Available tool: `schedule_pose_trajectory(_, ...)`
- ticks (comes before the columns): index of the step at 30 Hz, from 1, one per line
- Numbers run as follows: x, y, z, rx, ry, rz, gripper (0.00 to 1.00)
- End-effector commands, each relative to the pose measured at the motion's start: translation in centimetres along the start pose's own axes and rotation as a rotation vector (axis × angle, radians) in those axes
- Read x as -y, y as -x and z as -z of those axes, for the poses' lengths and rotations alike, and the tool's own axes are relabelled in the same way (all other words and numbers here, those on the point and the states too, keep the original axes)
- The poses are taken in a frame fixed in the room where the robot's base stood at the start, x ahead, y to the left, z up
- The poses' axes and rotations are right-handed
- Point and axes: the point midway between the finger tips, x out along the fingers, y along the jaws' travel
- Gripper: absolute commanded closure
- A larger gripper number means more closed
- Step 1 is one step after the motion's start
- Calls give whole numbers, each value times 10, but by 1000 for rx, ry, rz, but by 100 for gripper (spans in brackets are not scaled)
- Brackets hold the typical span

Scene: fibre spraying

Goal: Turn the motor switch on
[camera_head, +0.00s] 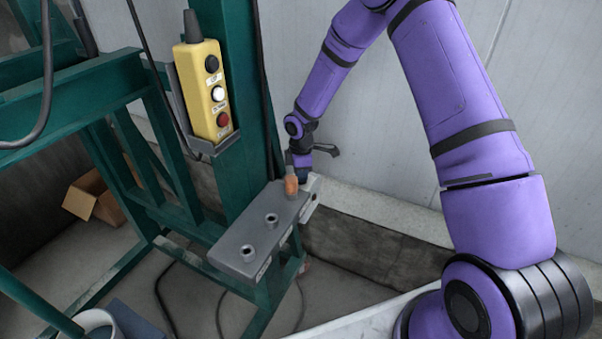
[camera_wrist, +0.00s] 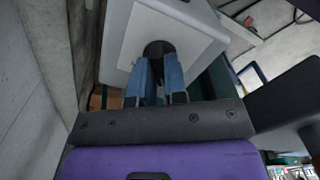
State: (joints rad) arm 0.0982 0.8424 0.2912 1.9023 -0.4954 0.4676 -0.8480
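A grey box (camera_head: 250,235) with dark round knobs on its top is fixed to the green frame in the head view. My gripper (camera_head: 302,178) is at the box's far right end, beside a small orange-brown part (camera_head: 291,186). In the wrist view, my gripper (camera_wrist: 157,72) has two blue fingers pointing at a black round knob (camera_wrist: 158,49) on a pale plate (camera_wrist: 190,45) of a grey housing. The fingertips are at the knob's near edge, a narrow gap apart. The frames do not show clearly whether they press on it. I cannot read which knob is the motor switch.
A yellow pendant (camera_head: 203,90) with black, white and red buttons hangs in a holder on the green post (camera_head: 232,60). A pale wall (camera_head: 380,130) stands close behind my arm. A cardboard box (camera_head: 95,197) lies on the floor at left. Cables hang around the frame.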

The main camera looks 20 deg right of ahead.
Motion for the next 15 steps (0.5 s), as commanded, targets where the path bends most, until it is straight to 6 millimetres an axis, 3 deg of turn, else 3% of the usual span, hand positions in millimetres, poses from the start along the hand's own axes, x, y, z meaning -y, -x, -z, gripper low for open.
schedule_pose_trajectory(15,0,1,1,0,-66,-1,100)
